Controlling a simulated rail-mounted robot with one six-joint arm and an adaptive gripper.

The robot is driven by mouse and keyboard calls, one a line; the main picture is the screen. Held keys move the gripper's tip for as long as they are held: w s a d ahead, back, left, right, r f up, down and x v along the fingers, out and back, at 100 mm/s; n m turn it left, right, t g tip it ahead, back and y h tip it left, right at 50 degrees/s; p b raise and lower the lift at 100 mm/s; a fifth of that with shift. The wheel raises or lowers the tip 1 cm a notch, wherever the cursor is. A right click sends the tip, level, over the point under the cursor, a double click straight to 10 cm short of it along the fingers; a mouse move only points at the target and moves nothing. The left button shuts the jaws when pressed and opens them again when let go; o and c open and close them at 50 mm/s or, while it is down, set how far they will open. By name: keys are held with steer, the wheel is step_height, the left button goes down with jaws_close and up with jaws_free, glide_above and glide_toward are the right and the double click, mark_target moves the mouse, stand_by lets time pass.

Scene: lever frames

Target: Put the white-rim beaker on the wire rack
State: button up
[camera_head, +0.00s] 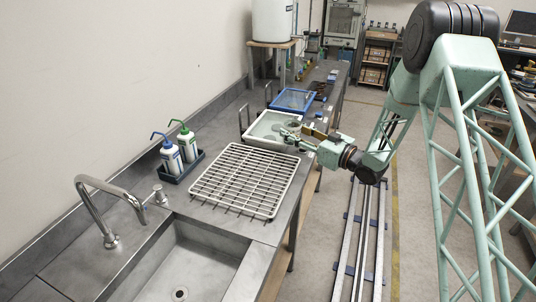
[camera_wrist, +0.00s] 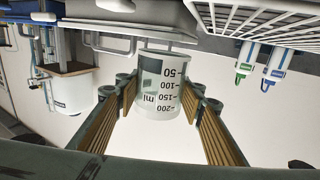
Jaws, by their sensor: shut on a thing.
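A clear beaker (camera_wrist: 160,82) with dark volume marks stands between the fingers of my gripper (camera_wrist: 160,100) in the wrist view, where it appears upside down. My gripper is shut on it. I cannot make out its rim colour clearly. In the head view my gripper (camera_head: 293,136) is over the right side of a white tray, and the beaker is too small to tell apart there. The wire rack (camera_head: 245,180) lies flat on the bench in front of the tray, bare on top. It also shows in the wrist view (camera_wrist: 262,18).
The white tray (camera_head: 252,136) holds things I cannot make out. A blue-rimmed tray (camera_head: 291,100) lies behind it. Two wash bottles, green-topped (camera_head: 187,143) and blue-topped (camera_head: 171,158), stand in a dark holder left of the rack. A sink (camera_head: 185,265) and tap (camera_head: 105,205) are nearer.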

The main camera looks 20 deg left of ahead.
steer(key=s+a, duration=0.2)
steer(key=s, duration=0.1)
steer(key=s+a+b, duration=0.1)
steer(key=s+a, duration=0.1)
steer(key=s, duration=0.1)
steer(key=s+a+f, duration=0.1)
steer(key=s+a, duration=0.1)
steer(key=s, duration=0.1)
steer(key=shift+s+b, duration=0.3)
steer(key=shift+s, duration=0.05)
steer(key=shift+f+b, duration=0.5)
steer(key=shift+f, duration=1.3)
steer(key=shift+f, duration=0.2)
steer(key=o, duration=0.9)
steer(key=shift+r, duration=0.2)
steer(key=shift+d, duration=0.2)
steer(key=shift+p+v, duration=0.75)
steer(key=shift+v, duration=5.15)
